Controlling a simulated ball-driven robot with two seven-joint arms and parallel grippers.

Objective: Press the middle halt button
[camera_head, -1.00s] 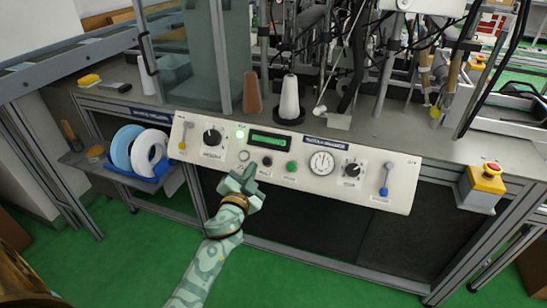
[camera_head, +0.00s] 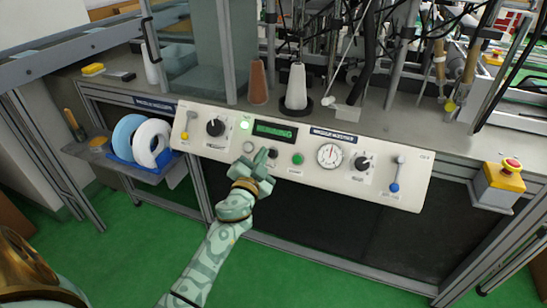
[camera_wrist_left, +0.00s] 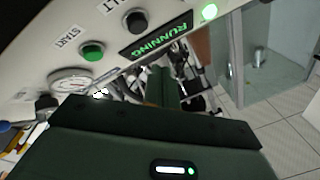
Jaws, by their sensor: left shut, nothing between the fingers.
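The black halt button (camera_head: 273,153) is on the cream control panel (camera_head: 400,170), between a pale ringed button (camera_head: 248,147) and the green start button (camera_head: 297,159). In the left wrist view the halt button (camera_wrist_left: 137,20) shows near the top, beside the start button (camera_wrist_left: 91,51) and the lit RUNNING display (camera_wrist_left: 158,36). My left gripper (camera_head: 262,157) is shut and empty, its tips in front of the panel just left of the halt button. I cannot tell whether they touch the panel. My right gripper is out of view.
The panel also has knobs, a round gauge (camera_head: 329,155), a yellow lever (camera_head: 187,130) and a blue lever (camera_head: 396,175). A red button on a yellow box (camera_head: 505,175) is at the right. Green floor is clear in front.

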